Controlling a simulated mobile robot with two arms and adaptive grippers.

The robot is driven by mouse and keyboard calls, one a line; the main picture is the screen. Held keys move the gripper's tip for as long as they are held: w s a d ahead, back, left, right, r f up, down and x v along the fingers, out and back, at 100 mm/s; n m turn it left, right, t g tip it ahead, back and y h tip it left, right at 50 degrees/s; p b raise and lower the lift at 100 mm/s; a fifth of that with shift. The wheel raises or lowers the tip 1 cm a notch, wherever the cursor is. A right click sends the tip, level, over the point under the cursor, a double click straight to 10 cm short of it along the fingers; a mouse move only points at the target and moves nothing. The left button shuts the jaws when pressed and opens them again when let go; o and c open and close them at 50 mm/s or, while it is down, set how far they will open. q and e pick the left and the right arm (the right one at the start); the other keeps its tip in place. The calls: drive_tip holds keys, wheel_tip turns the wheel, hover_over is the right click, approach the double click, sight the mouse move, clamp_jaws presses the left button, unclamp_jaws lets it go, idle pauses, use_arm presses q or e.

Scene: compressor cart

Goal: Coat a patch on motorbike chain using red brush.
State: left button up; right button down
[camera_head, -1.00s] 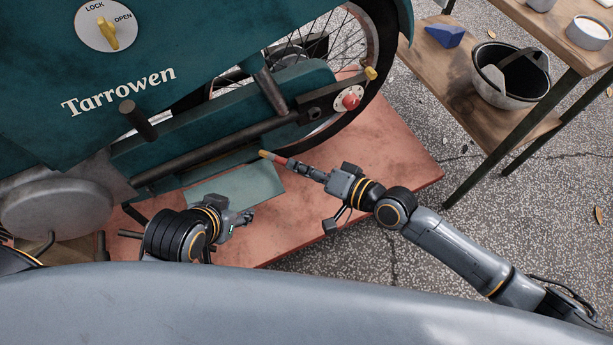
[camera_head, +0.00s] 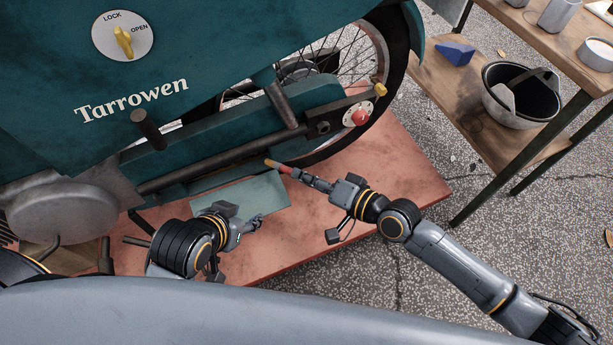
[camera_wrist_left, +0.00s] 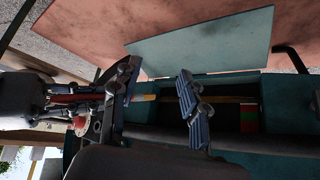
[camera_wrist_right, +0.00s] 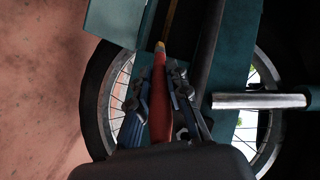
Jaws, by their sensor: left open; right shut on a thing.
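The red brush (camera_head: 286,169) is gripped in my right gripper (camera_head: 318,183), its pale tip pointing left below the motorbike's dark bar. In the right wrist view the brush (camera_wrist_right: 160,95) lies between the shut fingers, tip toward a slot with a thin brownish strip (camera_wrist_right: 171,16), apparently the chain. The left wrist view shows this strip (camera_wrist_left: 230,100) inside the teal guard, beside a small red and green patch (camera_wrist_left: 249,118). My left gripper (camera_head: 256,222) is open and empty near the teal sheet; its spread fingers (camera_wrist_left: 160,100) face the guard. Whether the bristles touch the chain cannot be told.
The teal motorbike (camera_head: 220,45) stands over a reddish platform (camera_head: 415,180), with a pale teal sheet (camera_head: 270,190) beneath the guard. A wooden shelf (camera_head: 460,95) at right holds a bucket (camera_head: 520,105) and a blue wedge (camera_head: 455,53). Open paving lies at lower right.

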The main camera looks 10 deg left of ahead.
use_arm(q)
drive_tip(key=shift+w+r, duration=0.1)
drive_tip(key=shift+w, duration=0.1)
use_arm(e)
drive_tip(key=shift+w+a, duration=0.1)
drive_tip(key=shift+w, duration=0.05)
use_arm(q)
drive_tip(key=shift+w+d+r+t, duration=0.15)
drive_tip(key=shift+w+t, duration=0.1)
drive_tip(key=shift+t, duration=0.05)
use_arm(e)
drive_tip(key=shift+w, duration=0.1)
use_arm(q)
drive_tip(key=shift+w+d+r+t, duration=0.2)
drive_tip(key=shift+w+r+t, duration=0.1)
drive_tip(key=shift+w, duration=0.25)
use_arm(e)
drive_tip(key=shift+w+a, duration=0.25)
drive_tip(key=shift+w, duration=0.05)
